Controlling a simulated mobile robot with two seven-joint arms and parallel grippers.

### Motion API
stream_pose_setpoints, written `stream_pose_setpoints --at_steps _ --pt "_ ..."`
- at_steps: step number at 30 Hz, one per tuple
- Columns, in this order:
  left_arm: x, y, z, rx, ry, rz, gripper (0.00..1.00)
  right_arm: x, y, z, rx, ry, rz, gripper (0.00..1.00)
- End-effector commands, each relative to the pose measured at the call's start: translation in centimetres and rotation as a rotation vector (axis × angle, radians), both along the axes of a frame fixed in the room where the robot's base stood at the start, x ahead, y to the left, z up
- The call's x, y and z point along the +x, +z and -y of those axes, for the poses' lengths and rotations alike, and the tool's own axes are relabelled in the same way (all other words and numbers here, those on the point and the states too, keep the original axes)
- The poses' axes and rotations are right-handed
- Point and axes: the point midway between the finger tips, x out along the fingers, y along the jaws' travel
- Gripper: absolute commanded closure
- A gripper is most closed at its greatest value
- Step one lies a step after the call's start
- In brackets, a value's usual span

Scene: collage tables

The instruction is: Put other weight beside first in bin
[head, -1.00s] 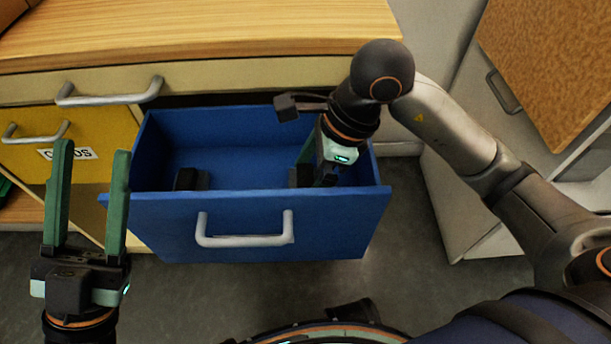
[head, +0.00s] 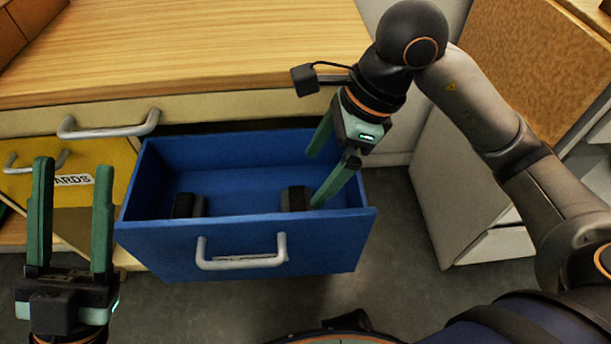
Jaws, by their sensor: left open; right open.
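The bin is a blue open drawer (head: 240,248) in the middle of the head view. Two black weights lie inside it, apart from each other: one weight (head: 188,205) at the left and the other weight (head: 295,198) nearer the right wall. My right gripper (head: 318,172) is open with green fingers, tilted down at the drawer's right end. One fingertip is beside the right weight and the other is further back; nothing shows between them. My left gripper (head: 72,205) is open and empty, in front of the drawer's left side.
A wooden countertop (head: 200,45) lies above the drawer. A yellow drawer (head: 80,195) with a partly hidden label stands at the left. A pale cabinet (head: 455,205) stands at the right. Floor is clear in front of the blue drawer.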

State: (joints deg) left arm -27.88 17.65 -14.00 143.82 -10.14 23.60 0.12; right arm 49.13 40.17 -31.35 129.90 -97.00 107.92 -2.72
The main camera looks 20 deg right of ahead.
Motion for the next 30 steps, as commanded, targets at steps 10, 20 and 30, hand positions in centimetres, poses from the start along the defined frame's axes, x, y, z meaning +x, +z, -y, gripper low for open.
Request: stream_pose_setpoints --at_steps 10,20,30 --pt "-0.1 1.1 -0.1 0.014 0.013 0.016 0.5 -0.4 2.7 1.1 -0.001 0.001 -0.001 0.0" --pt "0.0 1.1 -0.2 0.007 0.019 0.014 0.5 -0.3 2.7 1.1 0.0 0.0 -0.001 0.0" --pt "0.0 1.0 -0.2 0.008 0.019 0.011 0.5 -0.3 2.7 1.1 0.0 0.0 -0.001 0.0"
